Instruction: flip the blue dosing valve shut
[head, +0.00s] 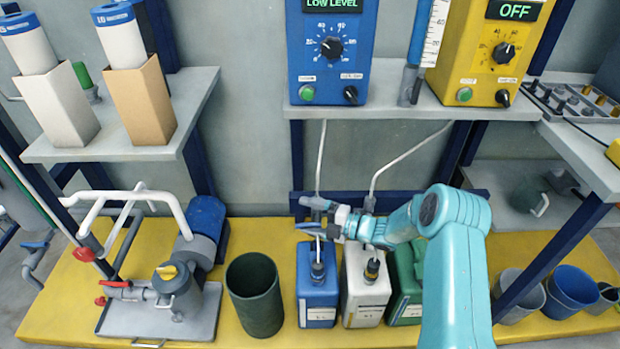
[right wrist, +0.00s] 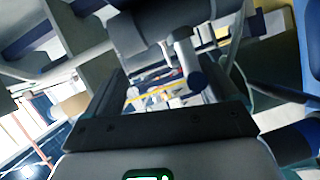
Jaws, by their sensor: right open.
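My right gripper (head: 322,226) reaches in from the right in the head view and is open, at the tube above the blue canister (head: 318,284). A small blue lever, which looks like the blue dosing valve's handle (head: 312,244), sticks out left just below the fingers. The fingers partly hide the valve, so I cannot tell its exact lever angle or whether they touch it. In the right wrist view a grey-blue rod-like part (right wrist: 188,62) shows near the right finger; I cannot tell for certain that it is the valve lever. My left gripper is not in view.
A white canister (head: 364,290) and a green canister (head: 405,280) stand right of the blue one. A blue control box (head: 331,80) sits on the shelf above. A dark green bin (head: 255,295) stands left. Thin tubes run down to the canisters.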

